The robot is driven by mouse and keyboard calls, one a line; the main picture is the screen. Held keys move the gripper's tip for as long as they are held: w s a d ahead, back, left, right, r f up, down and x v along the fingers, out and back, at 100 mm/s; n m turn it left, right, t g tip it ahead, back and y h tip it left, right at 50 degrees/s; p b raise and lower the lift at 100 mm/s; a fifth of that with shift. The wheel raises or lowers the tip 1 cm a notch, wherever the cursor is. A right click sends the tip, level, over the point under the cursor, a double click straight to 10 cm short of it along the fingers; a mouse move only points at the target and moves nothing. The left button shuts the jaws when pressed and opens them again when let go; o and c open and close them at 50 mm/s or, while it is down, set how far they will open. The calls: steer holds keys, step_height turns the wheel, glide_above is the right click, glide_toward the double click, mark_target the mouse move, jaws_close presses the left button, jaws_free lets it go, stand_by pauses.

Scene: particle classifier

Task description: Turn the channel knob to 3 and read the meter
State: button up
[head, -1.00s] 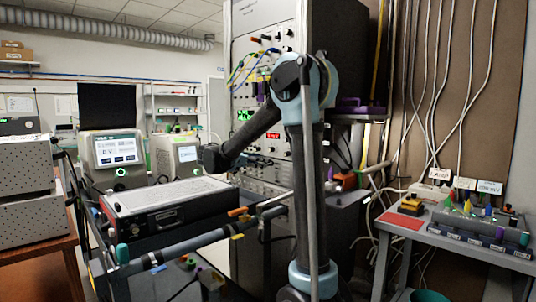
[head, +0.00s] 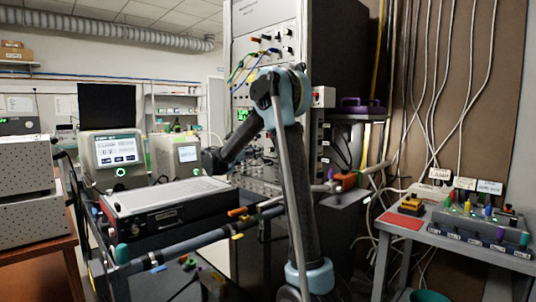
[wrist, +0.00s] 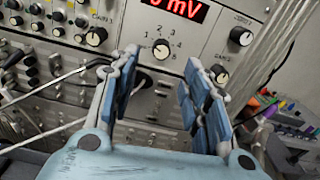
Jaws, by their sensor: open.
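The channel knob (wrist: 161,48) is a black knob with a pale face on a grey panel in the wrist view. Small numbers, up to about 6, ring it; I cannot tell which one its mark points at. The meter (wrist: 176,7) is a red digital display just above it, cut off by the top edge; "mV" and part of a digit show. My gripper (wrist: 161,57) is open and empty, with its blue-padded fingers on either side of the knob in the picture. No contact with the knob shows. In the head view the fingers cannot be made out.
Other black knobs sit close by, one at the left (wrist: 96,36) and one at the upper right (wrist: 241,35). Cables cross the left of the panel. In the head view, a black instrument case (head: 170,221) stands before the rack (head: 350,50). A side table (head: 455,252) is at right.

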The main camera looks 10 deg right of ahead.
steer(key=x, duration=0.9)
jaws_close()
